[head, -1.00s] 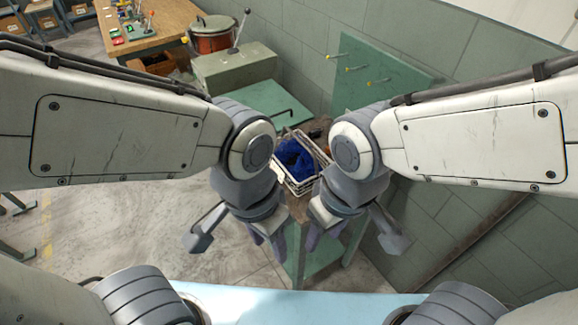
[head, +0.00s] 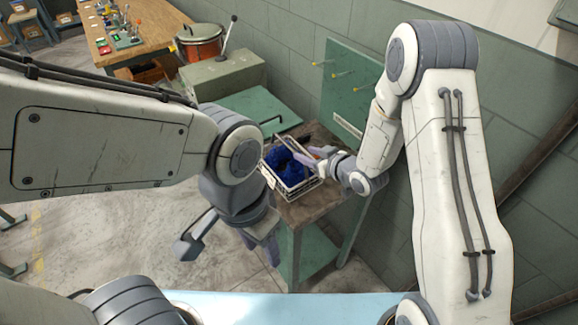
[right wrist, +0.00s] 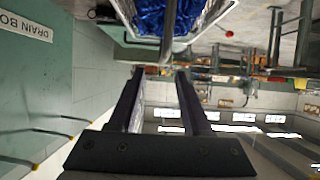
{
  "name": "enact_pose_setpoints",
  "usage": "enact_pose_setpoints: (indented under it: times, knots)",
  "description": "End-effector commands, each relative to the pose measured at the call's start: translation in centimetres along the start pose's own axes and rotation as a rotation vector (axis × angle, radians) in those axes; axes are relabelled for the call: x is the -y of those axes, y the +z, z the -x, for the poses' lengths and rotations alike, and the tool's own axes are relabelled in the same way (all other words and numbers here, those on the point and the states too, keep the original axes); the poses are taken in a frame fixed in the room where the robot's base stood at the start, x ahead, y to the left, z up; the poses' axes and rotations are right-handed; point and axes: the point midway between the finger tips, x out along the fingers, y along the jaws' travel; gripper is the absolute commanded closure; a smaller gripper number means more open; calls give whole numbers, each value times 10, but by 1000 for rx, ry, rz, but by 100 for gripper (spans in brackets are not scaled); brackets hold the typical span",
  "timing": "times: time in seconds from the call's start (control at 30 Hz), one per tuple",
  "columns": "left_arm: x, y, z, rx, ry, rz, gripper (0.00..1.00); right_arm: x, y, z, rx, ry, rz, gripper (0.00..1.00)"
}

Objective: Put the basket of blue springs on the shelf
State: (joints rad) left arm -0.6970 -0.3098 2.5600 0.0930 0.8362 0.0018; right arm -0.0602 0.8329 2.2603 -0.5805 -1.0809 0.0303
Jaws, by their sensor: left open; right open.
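The white wire basket (head: 292,186) holds a heap of blue springs (head: 284,163). It sits on the brown top of a green stand against the wall. My right gripper (head: 311,160) is open at the basket's right rim. In the right wrist view its open fingers (right wrist: 160,76) point at the basket's edge (right wrist: 210,28), with blue springs (right wrist: 170,16) behind it. I cannot tell if the rim lies between the fingers. My left gripper (head: 264,246) is open, pointing down in front of the stand, apart from the basket. The stand has a green lower shelf (head: 318,256).
A green pegged panel (head: 345,90) rises behind the stand. A grey-green box (head: 222,80) and a red pot (head: 200,42) stand behind left. A wooden table (head: 135,30) is at the far left. Open floor (head: 120,240) lies left of the stand.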

Motion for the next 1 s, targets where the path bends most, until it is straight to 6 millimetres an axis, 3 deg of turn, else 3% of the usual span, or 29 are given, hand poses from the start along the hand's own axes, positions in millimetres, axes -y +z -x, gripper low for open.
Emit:
enact_pose_setpoints:
  times: [0.2, 0.43, 0.6, 0.7, 1.0]
  knots:
    - [-1, -1, 13, 0, 0, 1, 50, 2, -2, -33, 0, -3, 2, 52]
    - [-2, -1, 22, 0, 0, 1, 50, 3, -5, -50, 0, -3, 2, 52]
    - [-3, -2, 40, 0, 0, 0, 50, 6, -11, -73, 1, -4, 2, 52]
    - [-3, -2, 42, -1, 0, -1, 50, 5, -8, -86, 2, -2, 1, 52]
    - [-3, -2, 42, 0, 0, -2, 50, 5, -6, -94, 1, -2, 1, 52]
